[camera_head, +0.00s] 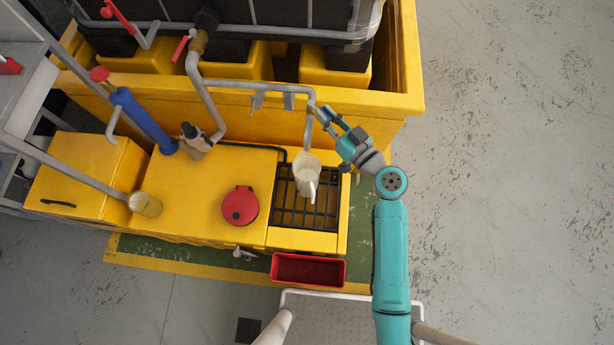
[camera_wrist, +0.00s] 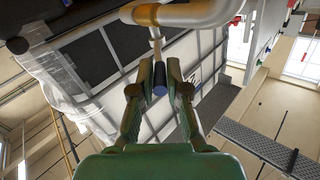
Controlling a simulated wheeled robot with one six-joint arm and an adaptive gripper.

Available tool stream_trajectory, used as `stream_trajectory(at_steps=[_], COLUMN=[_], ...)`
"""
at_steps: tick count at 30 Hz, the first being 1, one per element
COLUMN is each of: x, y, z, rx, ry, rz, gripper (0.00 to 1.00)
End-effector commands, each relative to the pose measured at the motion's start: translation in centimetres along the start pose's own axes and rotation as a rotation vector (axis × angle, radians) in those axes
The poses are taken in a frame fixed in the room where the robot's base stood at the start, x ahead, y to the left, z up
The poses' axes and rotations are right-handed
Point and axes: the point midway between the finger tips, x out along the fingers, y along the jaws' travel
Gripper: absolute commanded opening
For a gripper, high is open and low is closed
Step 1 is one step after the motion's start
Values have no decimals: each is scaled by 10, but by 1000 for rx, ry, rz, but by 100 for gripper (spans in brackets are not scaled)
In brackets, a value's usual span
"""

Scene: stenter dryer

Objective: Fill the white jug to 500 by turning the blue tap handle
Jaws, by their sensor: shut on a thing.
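The white jug (camera_head: 306,181) stands upright on the black grate of the yellow cabinet, below the end of a grey pipe (camera_head: 307,131). Its level and markings are too small to read. My gripper (camera_head: 324,116) is beside the pipe end, to the right of and above the jug in the head view. In the wrist view my gripper (camera_wrist: 160,80) is shut on the blue tap handle (camera_wrist: 160,89), which hangs below a pipe with a brassy fitting (camera_wrist: 145,14). In the head view the handle is too small to make out and partly hidden by my fingers.
A red tray (camera_head: 308,270) is at the cabinet's front. The floor (camera_head: 500,200) to the right is clear.

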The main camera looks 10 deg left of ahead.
Motion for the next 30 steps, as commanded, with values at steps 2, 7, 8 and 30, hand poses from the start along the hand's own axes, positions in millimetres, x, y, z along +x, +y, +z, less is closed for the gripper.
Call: stream_trajectory(at_steps=[2, 7, 8, 30], x=[1, 3, 3, 8], y=[5, 13, 14, 26], z=[-1, -3, -3, -6], rx=[0, -1, -1, -2], ry=[-7, -28, -34, -81], rz=[-33, -148, -169, -410], gripper=[0, 0, 0, 0])
